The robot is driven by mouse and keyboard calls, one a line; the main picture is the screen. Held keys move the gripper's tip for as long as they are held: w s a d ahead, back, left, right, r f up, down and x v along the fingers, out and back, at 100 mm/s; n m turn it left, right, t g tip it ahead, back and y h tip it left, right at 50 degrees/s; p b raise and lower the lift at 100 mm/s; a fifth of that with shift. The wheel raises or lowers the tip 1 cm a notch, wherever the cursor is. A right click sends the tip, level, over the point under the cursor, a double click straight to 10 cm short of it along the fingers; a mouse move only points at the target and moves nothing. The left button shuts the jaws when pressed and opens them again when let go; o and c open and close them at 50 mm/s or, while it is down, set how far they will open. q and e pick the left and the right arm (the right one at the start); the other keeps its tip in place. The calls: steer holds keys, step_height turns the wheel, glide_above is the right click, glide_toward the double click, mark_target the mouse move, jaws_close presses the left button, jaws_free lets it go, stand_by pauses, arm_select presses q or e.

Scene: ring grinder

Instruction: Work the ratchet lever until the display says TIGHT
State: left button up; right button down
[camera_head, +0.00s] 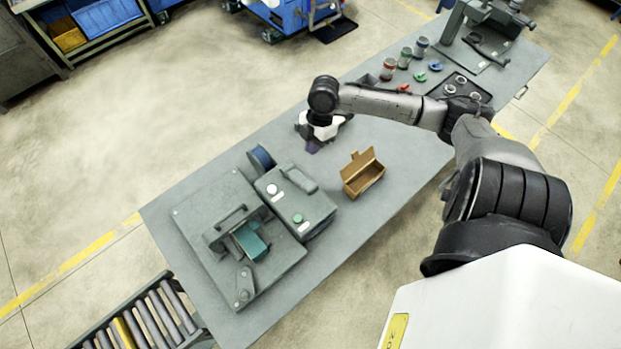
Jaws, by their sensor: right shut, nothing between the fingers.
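My right gripper (313,146) points down at the table near its back edge, beyond the open brown box. It is shut and holds nothing; its fingertips are small and dark here. A grey machine (225,228) with a handle and a teal block (250,241) stands on the near left part of the table. Beside it is a grey box (297,200) with a white and a green button. I cannot make out which part is the ratchet lever, nor any display text. My left gripper is not in view.
An open brown box (362,174) sits mid-table, and a blue spool (261,158) is behind the grey box. At the far right are several coloured cups, a dark tray (462,90) and another grey machine (484,32). A roller conveyor (150,318) is at lower left.

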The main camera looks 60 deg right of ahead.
steer(key=p, duration=0.2)
glide_toward(309, 187)
steer(key=x, duration=0.5)
steer(key=shift+w+a+f, duration=0.1)
steer(key=shift+w+f, duration=0.05)
steer(key=shift+w, duration=0.05)
steer(key=shift+s+f, duration=0.1)
steer(key=shift+f, duration=0.5)
